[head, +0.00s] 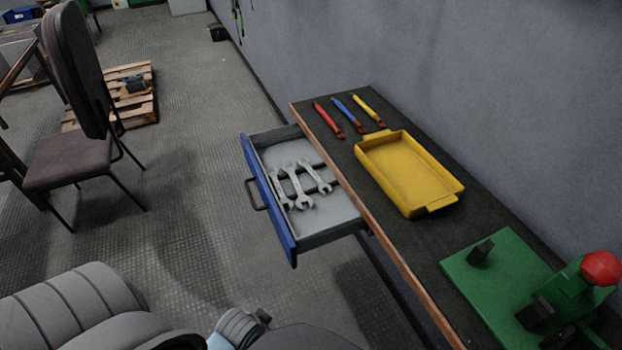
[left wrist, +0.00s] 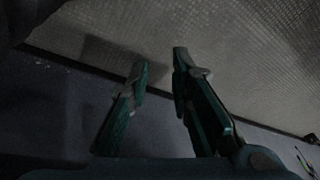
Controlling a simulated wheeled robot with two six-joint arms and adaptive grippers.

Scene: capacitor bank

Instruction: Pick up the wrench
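Three silver wrenches lie side by side in an open drawer: a left one (head: 281,188), a middle one (head: 299,190) and a right one (head: 316,177). The drawer (head: 270,212) has a blue front and a grey inside, and is pulled out from under the workbench. My left gripper (left wrist: 160,62) shows in the left wrist view with its two teal fingers apart and nothing between them. No wrench shows in that view. My right gripper is not in either view.
The dark workbench (head: 412,232) carries a yellow tray (head: 410,175), red (head: 328,120), blue (head: 349,113) and yellow (head: 369,108) tools, and a green fixture (head: 490,270) with a red knob. A chair (head: 80,165) and pallet (head: 140,108) stand left. Floor between is clear.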

